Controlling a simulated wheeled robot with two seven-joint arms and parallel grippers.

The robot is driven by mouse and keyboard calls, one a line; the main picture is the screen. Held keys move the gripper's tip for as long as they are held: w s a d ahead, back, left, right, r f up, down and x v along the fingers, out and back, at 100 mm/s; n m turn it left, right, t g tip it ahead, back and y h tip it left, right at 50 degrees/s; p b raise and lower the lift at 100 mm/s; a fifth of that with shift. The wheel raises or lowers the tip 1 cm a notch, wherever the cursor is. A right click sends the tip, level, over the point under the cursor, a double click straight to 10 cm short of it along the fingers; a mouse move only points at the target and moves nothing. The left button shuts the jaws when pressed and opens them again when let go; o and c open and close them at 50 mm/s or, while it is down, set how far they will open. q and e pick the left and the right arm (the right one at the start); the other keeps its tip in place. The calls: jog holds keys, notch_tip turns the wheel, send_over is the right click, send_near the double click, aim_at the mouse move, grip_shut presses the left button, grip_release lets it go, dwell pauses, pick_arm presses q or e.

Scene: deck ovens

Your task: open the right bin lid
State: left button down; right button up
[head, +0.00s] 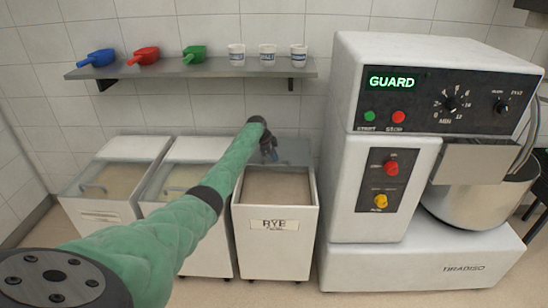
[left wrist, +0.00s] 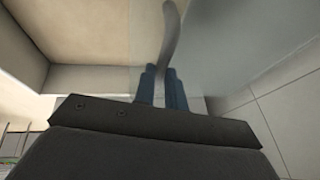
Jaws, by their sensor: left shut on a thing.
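The right bin (head: 277,252) is white with a RYE label and stands nearest the mixer. Pale flour shows inside it. Its clear grey lid (head: 293,152) appears swung up at the back of the bin; its exact angle is hard to tell. My left gripper (head: 270,155) is over the back of this bin. In the left wrist view, the blue fingers (left wrist: 163,88) are shut on the grey curved lid handle (left wrist: 171,40). My green left arm hides part of the middle bin. My right gripper is not in view.
The middle bin (head: 200,240) and left bin (head: 100,218) have their clear lids down. A large white mixer (head: 375,255) stands close on the right. A wall shelf (head: 200,70) above holds scoops and cups. Floor is free in front.

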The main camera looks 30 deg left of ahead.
pick_arm(q)
jog(key=c, duration=1.5)
grip_release()
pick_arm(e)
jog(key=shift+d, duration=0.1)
pick_arm(q)
jog(key=shift+o, duration=0.2)
